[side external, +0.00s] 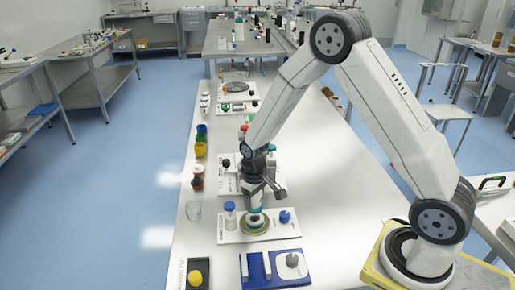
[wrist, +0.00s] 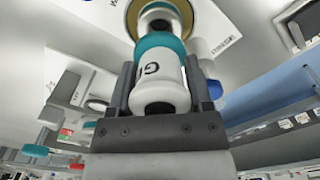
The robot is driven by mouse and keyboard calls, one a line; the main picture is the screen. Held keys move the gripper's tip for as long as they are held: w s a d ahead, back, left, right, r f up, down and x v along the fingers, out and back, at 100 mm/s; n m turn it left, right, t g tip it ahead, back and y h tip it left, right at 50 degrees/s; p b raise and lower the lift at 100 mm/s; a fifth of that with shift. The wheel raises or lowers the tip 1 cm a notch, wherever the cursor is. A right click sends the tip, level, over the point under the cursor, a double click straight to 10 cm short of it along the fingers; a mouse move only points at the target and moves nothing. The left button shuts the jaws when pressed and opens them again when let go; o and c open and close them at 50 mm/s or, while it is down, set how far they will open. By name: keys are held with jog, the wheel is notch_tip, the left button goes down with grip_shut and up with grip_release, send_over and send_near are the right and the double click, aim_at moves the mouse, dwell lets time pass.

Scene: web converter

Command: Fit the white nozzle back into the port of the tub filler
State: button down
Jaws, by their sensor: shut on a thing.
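My gripper (side external: 258,205) points down over a white board in the side view. In the wrist view my gripper (wrist: 163,78) has its two dark fingers closed on either side of a white cylindrical piece with a teal band and dark lettering, which I take as the white nozzle (wrist: 158,92). Its far end is over a gold-rimmed round disc (wrist: 131,18), which also shows in the side view (side external: 265,228). The nozzle is in line with the disc's middle. The port is mostly hidden, so I cannot tell whether the nozzle is seated in it.
On the same board (side external: 228,238), a blue-capped clear bottle (side external: 230,215) stands left of the gripper and a blue knob (side external: 286,217) right.

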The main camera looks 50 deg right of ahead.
jog(key=shift+r, duration=1.9)
jog(key=w+d+r, duration=0.8)
jog(key=w+d, duration=0.5)
jog(key=d, duration=0.1)
jog(key=shift+w+r, duration=0.4)
jog(key=shift+a, duration=0.1)
jog(key=shift+f, duration=0.1)
jog(key=shift+f, duration=2.65)
jog(key=shift+f, duration=1.45)
